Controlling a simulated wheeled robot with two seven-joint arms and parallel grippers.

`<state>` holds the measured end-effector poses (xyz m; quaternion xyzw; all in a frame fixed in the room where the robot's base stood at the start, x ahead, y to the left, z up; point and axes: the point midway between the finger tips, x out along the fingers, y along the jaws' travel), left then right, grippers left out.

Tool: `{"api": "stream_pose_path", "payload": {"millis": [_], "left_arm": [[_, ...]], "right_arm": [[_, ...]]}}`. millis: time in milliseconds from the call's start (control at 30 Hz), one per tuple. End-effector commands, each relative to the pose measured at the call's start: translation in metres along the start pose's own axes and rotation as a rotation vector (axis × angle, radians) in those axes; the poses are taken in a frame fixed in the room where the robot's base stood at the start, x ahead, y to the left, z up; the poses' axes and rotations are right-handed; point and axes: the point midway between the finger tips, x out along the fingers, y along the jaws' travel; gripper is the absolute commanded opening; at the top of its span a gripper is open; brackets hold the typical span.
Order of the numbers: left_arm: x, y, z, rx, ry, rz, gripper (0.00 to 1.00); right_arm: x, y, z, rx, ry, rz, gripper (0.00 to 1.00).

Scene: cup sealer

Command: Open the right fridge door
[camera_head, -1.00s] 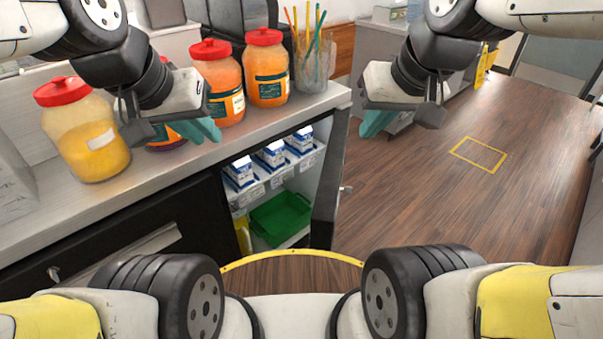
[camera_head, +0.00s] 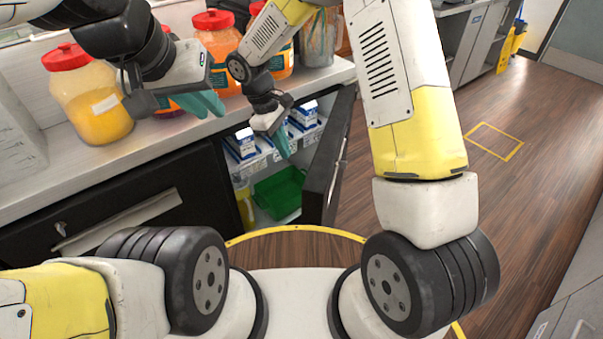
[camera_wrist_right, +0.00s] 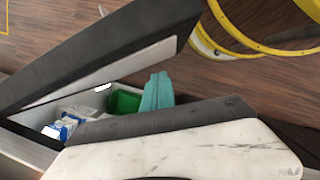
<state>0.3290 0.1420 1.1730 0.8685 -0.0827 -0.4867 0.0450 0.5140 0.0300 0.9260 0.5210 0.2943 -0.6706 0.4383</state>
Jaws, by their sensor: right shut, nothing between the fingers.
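The right fridge door (camera_head: 325,168) is dark and stands open, swung out at the right end of the counter. Its handle (camera_head: 341,160) is on the face turned right. The door also shows in the right wrist view (camera_wrist_right: 105,48), with a pale inner edge. My right gripper (camera_head: 283,142) is at the open fridge front, on the inner side of the door. Its teal fingers (camera_wrist_right: 157,92) are together and empty; contact with the door cannot be told. My left gripper (camera_head: 205,104) hangs over the counter by the jars; whether its fingers are apart is unclear.
The open fridge holds a green bin (camera_head: 280,193) and several blue-white cartons (camera_head: 243,145). Several red-lidded jars (camera_head: 92,100) and a cup of sticks stand on the counter (camera_head: 150,141). The wooden floor (camera_head: 525,185) to the right is clear.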

Motion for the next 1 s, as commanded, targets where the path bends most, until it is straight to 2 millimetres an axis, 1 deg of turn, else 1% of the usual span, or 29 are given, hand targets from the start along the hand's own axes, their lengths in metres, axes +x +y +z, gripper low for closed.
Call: {"api": "stream_pose_path", "payload": {"millis": [33, 100, 200, 300, 467, 567, 900, 933, 1000], "left_arm": [[0.0, 0.0, 0.0, 0.0, 0.0, 0.0, 0.18], [0.0, 0.0, 0.0, 0.0, 0.0, 0.0, 0.18], [0.0, 0.0, 0.0, 0.0, 0.0, 0.0, 0.18], [0.0, 0.0, 0.0, 0.0, 0.0, 0.0, 0.18], [0.0, 0.0, 0.0, 0.0, 0.0, 0.0, 0.18], [0.0, 0.0, 0.0, 0.0, 0.0, 0.0, 0.18], [0.0, 0.0, 0.0, 0.0, 0.0, 0.0, 0.18], [0.0, 0.0, 0.0, 0.0, 0.0, 0.0, 0.18], [0.0, 0.0, 0.0, 0.0, 0.0, 0.0, 0.18]], "right_arm": [[0.018, -0.007, -0.015, -0.045, -0.026, -0.007, 0.0], [0.035, -0.014, -0.028, -0.091, -0.051, -0.009, 0.0], [0.051, -0.021, -0.041, -0.136, -0.076, -0.011, 0.0], [0.06, -0.024, -0.047, -0.157, -0.086, -0.01, 0.0], [0.073, -0.025, -0.046, -0.161, -0.09, -0.012, 0.0], [0.089, -0.025, -0.044, -0.161, -0.092, -0.013, 0.0], [0.161, -0.026, -0.038, -0.16, -0.091, -0.014, 0.0], [0.165, -0.025, -0.035, -0.16, -0.089, -0.013, 0.0], [0.165, -0.022, -0.022, -0.156, -0.089, -0.012, 0.0]]}}
